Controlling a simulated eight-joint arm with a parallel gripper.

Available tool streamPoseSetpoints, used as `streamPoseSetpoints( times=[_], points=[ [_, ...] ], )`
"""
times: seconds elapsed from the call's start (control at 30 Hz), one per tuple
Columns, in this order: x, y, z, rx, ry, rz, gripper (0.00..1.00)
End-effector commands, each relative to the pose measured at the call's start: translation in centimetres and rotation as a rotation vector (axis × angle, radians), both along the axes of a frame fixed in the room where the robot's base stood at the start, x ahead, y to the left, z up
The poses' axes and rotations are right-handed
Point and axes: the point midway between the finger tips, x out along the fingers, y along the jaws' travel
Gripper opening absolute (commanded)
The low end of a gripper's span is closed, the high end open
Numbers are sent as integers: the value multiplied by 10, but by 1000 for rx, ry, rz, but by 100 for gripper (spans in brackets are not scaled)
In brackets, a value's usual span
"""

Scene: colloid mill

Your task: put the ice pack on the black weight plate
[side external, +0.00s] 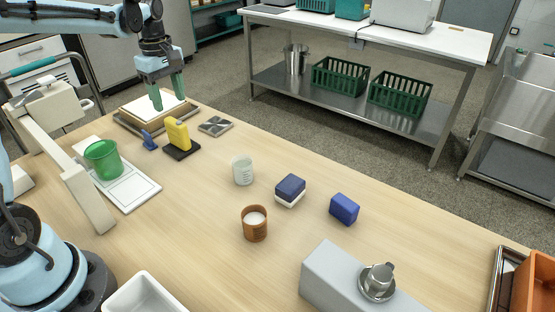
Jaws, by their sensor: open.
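A plain blue block (344,208), which looks like the ice pack, lies on the table right of centre. A darker blue block with a white lower part (290,190) stands to its left; I cannot tell for sure which is the ice pack. A flat black plate (185,151), which looks like the weight plate, lies at the back left with a yellow object (177,133) standing on it. My gripper (169,102) has green fingers, apart and empty, over the white-topped wooden stand (128,120) at the far left, away from the blue blocks.
A grey square piece (215,125) and a small blue item (148,141) flank the plate. A green cup (103,158), glass beaker (242,170) and brown cup (254,222) stand nearby. A grey box with a metal cup (378,280) is in front. The table's right-hand middle is clear.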

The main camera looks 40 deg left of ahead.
Motion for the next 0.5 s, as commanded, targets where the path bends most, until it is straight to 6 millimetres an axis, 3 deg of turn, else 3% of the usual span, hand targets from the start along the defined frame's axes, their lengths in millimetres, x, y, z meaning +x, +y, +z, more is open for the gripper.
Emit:
streamPoseSetpoints(
  times=[0.17, 0.27, 0.5],
  points=[
    [-1, -3, 11, 2, -6, -15, 57],
    [-4, -15, 16, 14, -31, -90, 57],
    [-28, -73, 32, 103, -174, -508, 57]
  ],
)
